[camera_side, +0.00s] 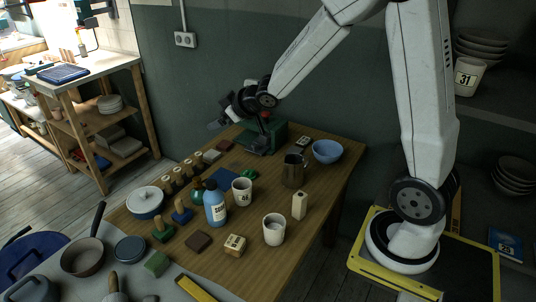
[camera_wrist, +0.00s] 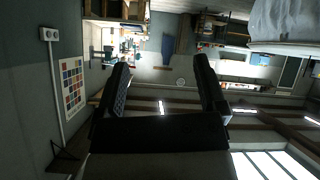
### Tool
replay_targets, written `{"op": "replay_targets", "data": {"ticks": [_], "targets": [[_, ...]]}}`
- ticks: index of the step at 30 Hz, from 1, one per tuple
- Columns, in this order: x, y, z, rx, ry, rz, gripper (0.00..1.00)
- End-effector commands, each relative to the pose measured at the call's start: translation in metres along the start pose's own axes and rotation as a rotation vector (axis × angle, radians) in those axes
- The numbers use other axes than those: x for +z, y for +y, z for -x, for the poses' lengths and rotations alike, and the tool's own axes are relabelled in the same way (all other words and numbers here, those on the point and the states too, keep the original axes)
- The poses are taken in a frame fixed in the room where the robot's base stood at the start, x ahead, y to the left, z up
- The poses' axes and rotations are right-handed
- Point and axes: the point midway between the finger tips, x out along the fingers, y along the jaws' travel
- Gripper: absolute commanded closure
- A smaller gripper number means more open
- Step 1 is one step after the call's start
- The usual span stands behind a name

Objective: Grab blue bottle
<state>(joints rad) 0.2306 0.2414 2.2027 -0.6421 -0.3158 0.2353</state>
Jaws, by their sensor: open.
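In the side view my gripper (camera_side: 222,112) is raised over the far end of the table, well away from the bottle and pointing left. In the wrist view my gripper (camera_wrist: 160,85) has its two fingers spread wide with nothing between them. The wrist view faces the room, and the bottle does not show there.
A white mug marked 46 (camera_side: 242,191) stands close to the bottle's right. Stamps with green and blue bases (camera_side: 181,214) and a lidded pot (camera_side: 146,203) are to its left. A dark brown tile (camera_side: 198,241) lies in front. A metal pitcher (camera_side: 293,171) and blue bowl (camera_side: 327,151) are farther back.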

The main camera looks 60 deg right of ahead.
Motion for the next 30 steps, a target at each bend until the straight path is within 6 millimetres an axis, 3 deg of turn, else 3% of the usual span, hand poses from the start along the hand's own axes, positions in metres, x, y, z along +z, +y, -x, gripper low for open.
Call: {"op": "replay_targets", "data": {"ticks": [6, 13, 20, 30], "targets": [[-0.019, 0.012, -0.028, -0.106, 0.196, 0.061, 0.1], [-0.024, 0.013, -0.043, -0.28, 0.377, 0.105, 0.1], [-0.012, 0.011, -0.044, -0.503, 0.522, 0.117, 0.1], [0.02, 0.009, -0.028, -0.812, 0.647, 0.086, 0.1]]}}
